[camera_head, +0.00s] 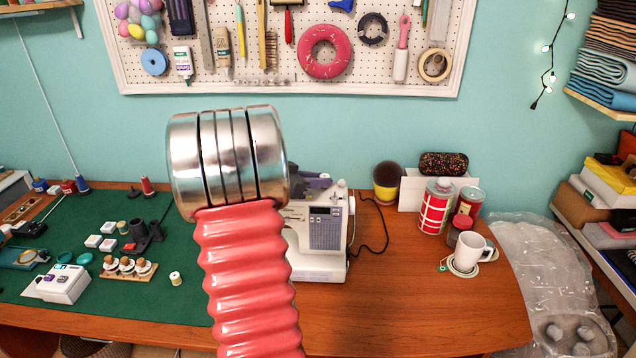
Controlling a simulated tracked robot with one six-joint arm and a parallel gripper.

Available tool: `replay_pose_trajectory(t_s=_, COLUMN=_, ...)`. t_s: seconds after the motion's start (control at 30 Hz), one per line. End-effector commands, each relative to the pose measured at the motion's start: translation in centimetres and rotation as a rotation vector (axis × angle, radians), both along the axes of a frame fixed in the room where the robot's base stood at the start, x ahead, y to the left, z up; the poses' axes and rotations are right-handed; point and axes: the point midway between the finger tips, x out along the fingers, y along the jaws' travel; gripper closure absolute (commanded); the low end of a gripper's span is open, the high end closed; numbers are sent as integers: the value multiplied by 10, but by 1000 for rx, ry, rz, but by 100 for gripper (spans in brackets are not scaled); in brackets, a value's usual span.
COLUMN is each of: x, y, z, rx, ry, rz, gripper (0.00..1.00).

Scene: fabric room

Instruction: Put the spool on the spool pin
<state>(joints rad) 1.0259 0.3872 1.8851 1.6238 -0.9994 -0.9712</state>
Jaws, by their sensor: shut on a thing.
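A white sewing machine (326,232) stands on the wooden table behind my arm, its left part hidden. A dark purple shape (309,172) shows at its top, partly covered by my arm; I cannot tell what it is. No spool pin can be made out on the machine. My red ribbed arm with its silver banded joint fills the middle of the view. My gripper does not show, and what it may hold is hidden. A small pale spool (175,278) stands on the green mat (140,300). A red spool (147,187) stands at the mat's back edge.
More blue and red spools (82,183) stand at the back left. A rack of bobbins (127,268) and a white box (63,284) are on the mat. Right of the machine are a red-striped tin (436,206) and a white mug (470,252). The front right table is clear.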

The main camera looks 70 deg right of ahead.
Motion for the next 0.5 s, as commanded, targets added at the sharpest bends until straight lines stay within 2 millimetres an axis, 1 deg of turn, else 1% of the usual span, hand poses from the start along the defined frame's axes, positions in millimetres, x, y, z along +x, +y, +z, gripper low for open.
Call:
replay_pose_trajectory(t_s=0.03, x=0, y=0, z=0, rx=0, ry=0, rz=0, gripper=78)
replay_pose_trajectory(t_s=0.33, x=0, y=0, z=0, rx=0, ry=0, rz=0, gripper=58)
replay_pose_trajectory(t_s=0.5, x=0, y=0, z=0, rx=0, ry=0, rz=0, gripper=58)
